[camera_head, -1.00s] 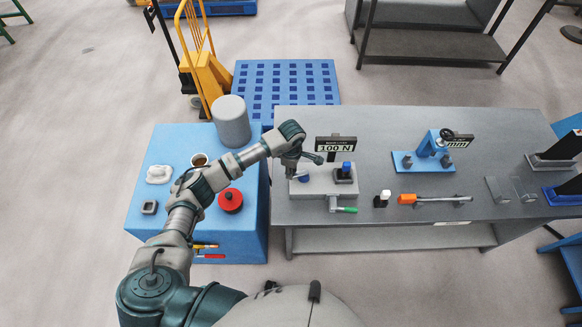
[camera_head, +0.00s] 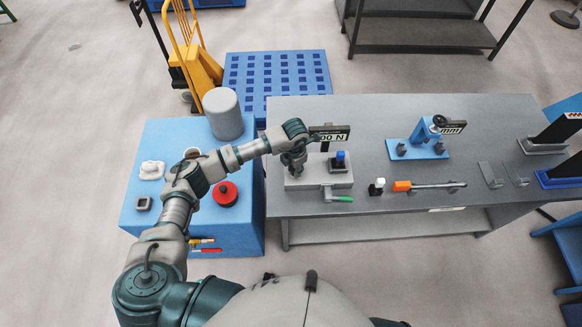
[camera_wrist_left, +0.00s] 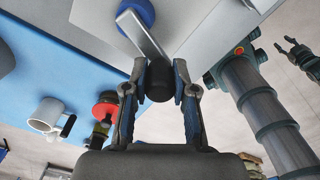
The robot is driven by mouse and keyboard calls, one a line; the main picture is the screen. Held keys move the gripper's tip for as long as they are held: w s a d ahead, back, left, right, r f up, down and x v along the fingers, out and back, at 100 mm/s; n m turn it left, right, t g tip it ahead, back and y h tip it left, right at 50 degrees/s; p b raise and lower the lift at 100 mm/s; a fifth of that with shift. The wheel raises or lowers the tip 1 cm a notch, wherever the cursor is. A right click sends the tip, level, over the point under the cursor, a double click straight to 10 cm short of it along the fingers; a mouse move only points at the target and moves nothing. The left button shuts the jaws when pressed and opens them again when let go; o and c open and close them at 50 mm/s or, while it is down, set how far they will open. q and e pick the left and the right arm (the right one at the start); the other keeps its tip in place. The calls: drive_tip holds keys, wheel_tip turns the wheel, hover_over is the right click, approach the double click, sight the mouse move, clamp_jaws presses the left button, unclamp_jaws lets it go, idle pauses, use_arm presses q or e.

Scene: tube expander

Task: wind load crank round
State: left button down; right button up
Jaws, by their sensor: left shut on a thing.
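In the head view a pale grey fixture (camera_head: 312,181) stands on the grey workbench (camera_head: 400,240), with a load display (camera_head: 330,133) behind it. My left gripper (camera_head: 293,170) is over the fixture's left part and hides the crank there. The left wrist view shows the load crank: a blue hub (camera_wrist_left: 137,12), a grey arm (camera_wrist_left: 143,38) and a black knob (camera_wrist_left: 158,82). My left gripper (camera_wrist_left: 159,88) has its fingers on both sides of the knob and is shut on it. My right gripper (camera_wrist_left: 292,52) appears small at the upper right, fingers spread and empty.
An orange-handled tool (camera_head: 425,186) lies further right. A blue side table (camera_head: 148,222) at left carries a red round object (camera_head: 225,194) and a grey cylinder (camera_head: 223,114).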

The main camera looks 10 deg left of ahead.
use_arm(q)
drive_tip(key=shift+w+d+n, duration=0.1)
drive_tip(key=shift+d+n, duration=0.35)
drive_tip(key=shift+n, duration=0.6)
drive_tip(key=shift+w+d+n, duration=0.1)
drive_tip(key=shift+d+n, duration=0.3)
drive_tip(key=shift+n, duration=0.65)
drive_tip(key=shift+r, duration=0.1)
drive_tip(key=c, duration=0.9)
unclamp_jaws()
drive_tip(key=shift+d, duration=0.1)
wheel_tip(320, 180, up, 12)
drive_tip(key=shift+w+f, duration=0.1)
drive_tip(key=shift+f, duration=0.05)
